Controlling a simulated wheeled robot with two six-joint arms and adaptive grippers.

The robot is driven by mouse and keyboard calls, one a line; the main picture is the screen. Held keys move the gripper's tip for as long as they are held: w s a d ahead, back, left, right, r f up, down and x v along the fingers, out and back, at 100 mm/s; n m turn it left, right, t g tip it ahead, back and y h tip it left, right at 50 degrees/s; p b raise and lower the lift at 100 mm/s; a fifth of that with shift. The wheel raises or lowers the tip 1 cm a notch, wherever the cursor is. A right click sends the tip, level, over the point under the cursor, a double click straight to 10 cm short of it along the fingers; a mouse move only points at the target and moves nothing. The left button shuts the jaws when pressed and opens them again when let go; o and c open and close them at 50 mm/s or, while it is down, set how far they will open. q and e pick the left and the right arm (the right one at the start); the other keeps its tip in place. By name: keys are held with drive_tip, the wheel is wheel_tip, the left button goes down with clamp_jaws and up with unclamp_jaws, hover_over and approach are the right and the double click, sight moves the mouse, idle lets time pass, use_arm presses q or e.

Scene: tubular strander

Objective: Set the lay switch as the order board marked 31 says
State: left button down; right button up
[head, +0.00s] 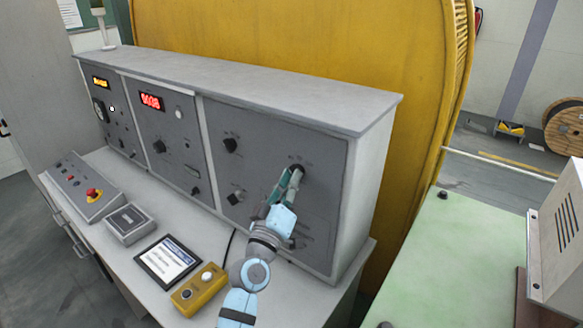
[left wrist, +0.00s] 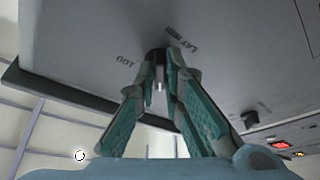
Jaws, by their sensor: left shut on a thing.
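A dark rotary knob (head: 301,169) sits on the right grey panel of the console. My left gripper (head: 293,182) reaches up to it from below and is shut on it. In the left wrist view the fingertips (left wrist: 160,66) close around the knob (left wrist: 156,54). Printing beside it begins "LAY"; another label is only partly legible. The fingers hide part of the knob, and I cannot tell its setting. No board marked 31 can be made out. My right gripper is not in view.
Other knobs (head: 231,145) sit close by on the panel. The desk holds a tablet (head: 168,262) with unreadable text, a yellow button box (head: 199,290), and a control box with a red emergency stop (head: 92,193). A green surface (head: 440,255) stands at right.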

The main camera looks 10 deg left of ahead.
use_arm(q)
drive_tip(key=shift+r+n+y+p, duration=0.35)
drive_tip(key=shift+n+y+p, duration=0.05)
drive_tip(key=shift+n+p, duration=0.4)
drive_tip(key=c, duration=1.7)
unclamp_jaws()
drive_tip(key=shift+s, duration=0.1)
drive_tip(key=v, duration=0.7)
drive_tip(key=shift+s+f, duration=0.15)
drive_tip(key=shift+f, duration=0.1)
